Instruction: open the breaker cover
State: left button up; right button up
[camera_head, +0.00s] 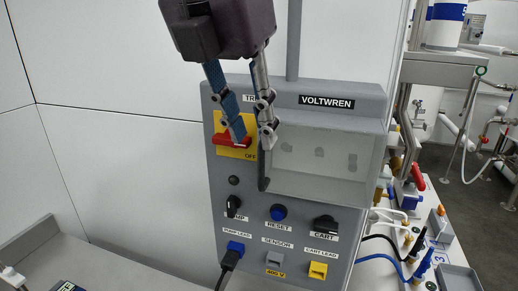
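The breaker cover (320,185) is a see-through grey panel on the right of the grey VOLTWREN box. It looks closed, with a few dark shapes faintly visible behind it. A dark strip (263,182) runs down its left edge. My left gripper (255,144) comes down from the top with its fingers apart and nothing seen between them. One finger overlaps the red handle on the yellow plate in the picture. The other overlaps the cover's upper left edge. I cannot tell whether either touches. My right gripper is not in view.
The red handle (230,140) sits on a yellow plate (236,153) marked OFF, left of the cover. Knobs, a blue RESET button (278,212) and lead sockets lie below. A black plug (231,256) is in the blue socket. Pipes and hoses stand right; white wall lies left.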

aim_at(260, 157)
pick_arm(q)
jog(key=f, duration=0.2)
jog(key=d+f+p, duration=0.1)
jog(key=shift+s+f, duration=0.2)
jog(key=shift+s, duration=0.2)
jog(key=shift+w+d+f+p, duration=0.15)
jog(key=shift+w+f+p, duration=0.15)
jog(key=shift+w+f, duration=0.65)
jog(key=shift+f, duration=0.3)
jog(key=shift+s, duration=0.1)
jog(key=shift+r, duration=0.1)
jog(key=shift+c, duration=1.3)
grip_shut()
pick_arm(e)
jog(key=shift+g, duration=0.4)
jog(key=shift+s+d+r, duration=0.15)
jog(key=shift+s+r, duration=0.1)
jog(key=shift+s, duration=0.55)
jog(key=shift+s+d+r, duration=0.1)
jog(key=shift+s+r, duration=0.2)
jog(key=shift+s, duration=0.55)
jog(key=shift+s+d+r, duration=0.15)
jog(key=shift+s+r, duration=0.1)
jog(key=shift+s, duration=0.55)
